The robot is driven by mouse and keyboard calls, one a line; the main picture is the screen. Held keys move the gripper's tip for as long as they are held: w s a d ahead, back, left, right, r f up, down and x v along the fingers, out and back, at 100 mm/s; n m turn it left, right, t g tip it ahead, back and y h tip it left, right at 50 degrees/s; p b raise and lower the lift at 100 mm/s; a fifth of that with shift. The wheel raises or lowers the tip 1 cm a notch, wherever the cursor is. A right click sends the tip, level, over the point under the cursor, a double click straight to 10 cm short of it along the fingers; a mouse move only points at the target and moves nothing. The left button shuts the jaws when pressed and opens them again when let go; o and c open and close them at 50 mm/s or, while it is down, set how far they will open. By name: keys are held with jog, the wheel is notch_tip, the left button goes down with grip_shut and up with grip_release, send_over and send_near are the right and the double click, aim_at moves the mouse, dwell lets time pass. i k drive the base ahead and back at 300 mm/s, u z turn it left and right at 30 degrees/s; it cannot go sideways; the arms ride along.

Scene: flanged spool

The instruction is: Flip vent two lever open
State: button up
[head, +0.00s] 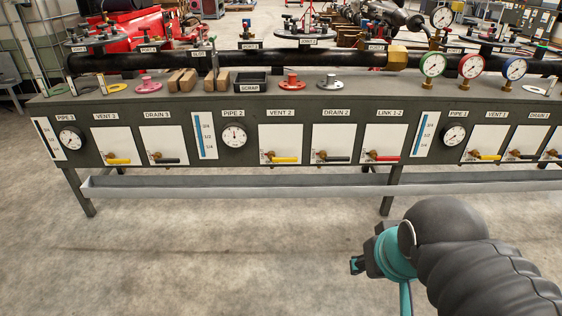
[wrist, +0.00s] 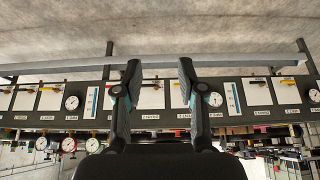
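The vent two lever (head: 286,159) is a yellow handle on a brass valve, low on the white VENT 2 panel (head: 281,138). It lies about horizontal, pointing right. My gripper (head: 355,264) is at the lower right in the head view, well in front of the bench and apart from the lever. In the wrist view, which shows the bench upside down, the two dark fingers of my gripper (wrist: 157,68) are spread wide with nothing between them. The VENT 2 panel is partly hidden there behind the right finger.
A black DRAIN 2 lever (head: 335,158) and a red LINK 1-2 lever (head: 386,156) sit right of vent two. The PIPE 2 gauge (head: 234,135) is to its left. A grey trough (head: 240,186) runs below the panels. The floor (head: 220,250) in front is clear.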

aim_at(272, 156)
jog(key=k, duration=1.3)
jog(key=z, duration=0.7)
jog(key=i, duration=1.7)
jog(key=u, duration=0.25)
